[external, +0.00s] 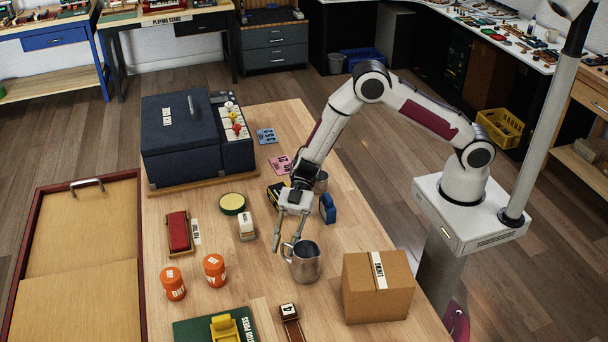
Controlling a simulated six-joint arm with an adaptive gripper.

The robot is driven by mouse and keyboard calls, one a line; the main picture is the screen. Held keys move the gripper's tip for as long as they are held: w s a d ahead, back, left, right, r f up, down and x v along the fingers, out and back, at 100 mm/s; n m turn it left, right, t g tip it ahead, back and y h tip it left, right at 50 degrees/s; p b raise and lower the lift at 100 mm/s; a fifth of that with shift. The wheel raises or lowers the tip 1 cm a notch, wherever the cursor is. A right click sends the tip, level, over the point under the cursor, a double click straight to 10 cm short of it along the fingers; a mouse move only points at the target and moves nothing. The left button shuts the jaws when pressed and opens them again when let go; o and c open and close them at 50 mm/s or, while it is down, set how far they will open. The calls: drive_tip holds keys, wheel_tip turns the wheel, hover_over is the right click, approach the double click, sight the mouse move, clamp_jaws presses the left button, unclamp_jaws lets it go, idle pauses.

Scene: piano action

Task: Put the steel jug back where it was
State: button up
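The steel jug (307,264) stands upright on the wooden table, left of the cardboard box. Its handle points left. My gripper (286,246) is above and beside the handle, pointing down, with its two fingers apart. One fingertip is left of the handle and the other is close to the jug's rim. I cannot tell whether either finger touches the jug.
A cardboard box (378,287) stands right of the jug. Two orange jars (215,270), a white-topped block (247,226) and a red-topped block (179,231) lie left. Bare table lies left of the jug.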

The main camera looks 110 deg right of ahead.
drive_tip(key=v, duration=1)
drive_tip(key=shift+s, duration=0.1)
drive_tip(key=shift+r, duration=0.1)
